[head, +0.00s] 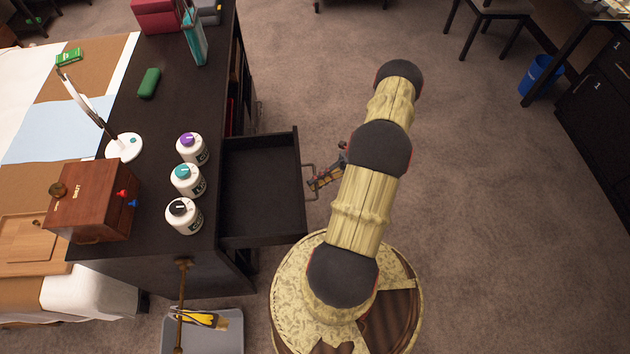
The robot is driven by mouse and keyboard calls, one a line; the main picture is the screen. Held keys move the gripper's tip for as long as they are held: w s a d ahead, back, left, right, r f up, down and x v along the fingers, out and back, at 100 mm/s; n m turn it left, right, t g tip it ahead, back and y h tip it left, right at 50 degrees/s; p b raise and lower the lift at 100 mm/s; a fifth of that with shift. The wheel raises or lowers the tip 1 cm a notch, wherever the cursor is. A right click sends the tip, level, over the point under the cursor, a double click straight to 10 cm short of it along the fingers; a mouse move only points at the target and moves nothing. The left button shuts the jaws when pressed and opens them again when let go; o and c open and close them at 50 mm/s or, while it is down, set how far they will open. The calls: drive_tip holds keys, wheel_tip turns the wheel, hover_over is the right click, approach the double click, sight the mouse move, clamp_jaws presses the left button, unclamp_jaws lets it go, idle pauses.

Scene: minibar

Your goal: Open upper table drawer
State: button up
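The upper table drawer (262,188) is pulled well out of the dark table (121,105) toward the right, and its inside looks empty. A handle (309,183) stands out from the drawer's front. My gripper (315,184) is at this handle, seen small and from above. I cannot tell whether its fingers are closed around the handle or only beside it. My arm hides part of the gripper's wrist side.
Three white jars (187,181), a lamp (124,147) and a wooden box (92,201) stand on the table. A grey bin (230,335) is on the floor at the front. The floor (480,200) to the right is open, with a chair (487,27) farther back.

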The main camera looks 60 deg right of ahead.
drive_tip(key=o, duration=0.5)
drive_tip(key=v, duration=1.2)
idle(0.5)
